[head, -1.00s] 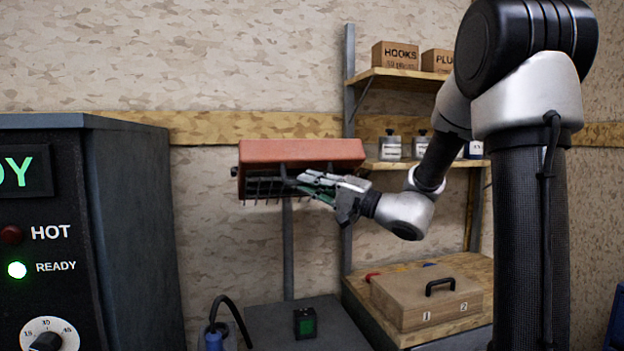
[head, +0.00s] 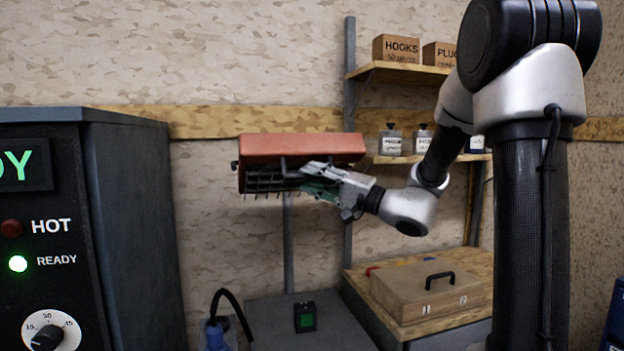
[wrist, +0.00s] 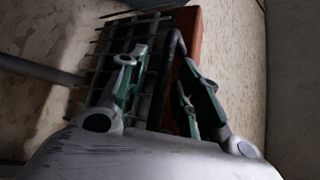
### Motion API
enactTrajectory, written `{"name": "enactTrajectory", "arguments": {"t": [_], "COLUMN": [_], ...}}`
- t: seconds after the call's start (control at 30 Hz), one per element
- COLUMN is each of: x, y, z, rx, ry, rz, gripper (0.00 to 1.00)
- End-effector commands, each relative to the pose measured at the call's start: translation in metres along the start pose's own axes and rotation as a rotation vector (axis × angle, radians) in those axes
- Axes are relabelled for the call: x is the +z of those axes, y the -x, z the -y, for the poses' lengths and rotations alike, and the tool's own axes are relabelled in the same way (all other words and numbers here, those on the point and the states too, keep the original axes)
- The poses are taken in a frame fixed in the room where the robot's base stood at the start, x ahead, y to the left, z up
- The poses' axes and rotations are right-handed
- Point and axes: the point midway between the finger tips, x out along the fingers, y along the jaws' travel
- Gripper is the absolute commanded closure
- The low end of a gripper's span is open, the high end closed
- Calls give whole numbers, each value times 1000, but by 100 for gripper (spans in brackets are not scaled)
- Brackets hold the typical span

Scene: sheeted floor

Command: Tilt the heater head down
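The heater head (head: 302,147) is a red-orange box with a dark wire grille (head: 262,182) on its underside, carried on a grey post (head: 288,240). My gripper (head: 308,178) is at its front lower edge, right of the middle. In the wrist view the red body (wrist: 194,40) and the grille (wrist: 105,75) show close up. A dark handle bar (wrist: 175,48) runs between the green-padded fingers of my gripper (wrist: 162,68). The fingers look spread, with a gap around the bar. Whether one finger touches the bar is unclear.
A dark cabinet (head: 130,220) with lit panel stands at the left. Shelves (head: 400,76) with boxes and small containers are behind my arm. A wooden case (head: 400,295) lies on a bench at the lower right. A green-buttoned switch box (head: 305,317) sits below the heater.

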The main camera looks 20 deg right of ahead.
Motion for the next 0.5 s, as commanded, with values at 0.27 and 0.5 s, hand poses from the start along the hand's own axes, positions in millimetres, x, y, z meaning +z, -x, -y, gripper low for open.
{"name": "enactTrajectory", "arguments": {"t": [0.27,0.5], "x": [-2,-1], "y": [59,101], "z": [-1,-1], "rx": [4,3], "ry": [-1,-1], "rz": [-8,-5], "gripper": [66,66]}}
